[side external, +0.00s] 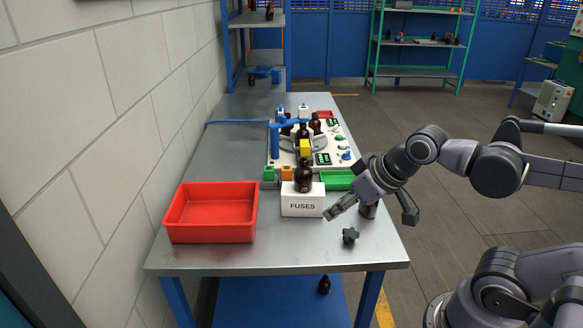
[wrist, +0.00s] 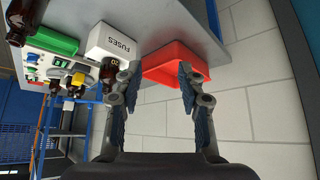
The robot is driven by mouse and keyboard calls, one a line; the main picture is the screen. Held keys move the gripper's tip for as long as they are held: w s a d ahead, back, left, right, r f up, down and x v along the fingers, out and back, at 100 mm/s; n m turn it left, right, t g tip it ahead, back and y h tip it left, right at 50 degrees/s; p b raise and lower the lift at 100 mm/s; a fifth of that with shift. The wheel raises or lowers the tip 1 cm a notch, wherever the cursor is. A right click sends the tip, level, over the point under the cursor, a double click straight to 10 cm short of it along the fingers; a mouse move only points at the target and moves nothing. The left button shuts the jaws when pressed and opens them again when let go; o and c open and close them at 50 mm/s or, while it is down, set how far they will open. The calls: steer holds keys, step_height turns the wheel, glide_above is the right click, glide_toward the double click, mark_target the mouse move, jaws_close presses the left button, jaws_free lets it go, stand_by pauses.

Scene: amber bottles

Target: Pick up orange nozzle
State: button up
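A small orange piece (side external: 287,172), which may be the orange nozzle, shows in the side external view just behind the white FUSES box (side external: 302,205), beside a green piece (side external: 269,173). Its exact shape is too small to tell. My gripper (side external: 340,206) is to the right of the box, above the table's right side. In the wrist view my gripper (wrist: 160,68) has its fingers apart with nothing between them. The orange piece is not clearly visible there.
A red bin (side external: 212,212) stands at the table's left front. A black knob (side external: 350,235) lies near the front right. The table's left middle is clear.

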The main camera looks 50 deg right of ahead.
steer(key=w+d+r+n+g+h, duration=0.1)
steer(key=w+d+r+n, duration=0.4)
steer(key=w+r+n, duration=0.6)
steer(key=n+g+h, duration=0.2)
steer(key=n+g, duration=0.1)
steer(key=n, duration=1.3)
glide_above(287, 168)
steer(key=s+a, duration=0.2)
steer(key=a, duration=0.1)
step_height(287, 168, down, 18)
steer(key=r, duration=0.1)
steer(key=x, duration=0.7)
steer(key=s+x, duration=0.1)
steer(key=x, duration=0.3)
steer(key=shift+w+d+f, duration=0.1)
steer(key=shift+d+f, duration=0.05)
steer(key=shift+f, duration=0.05)
steer(key=shift+c, duration=0.3)
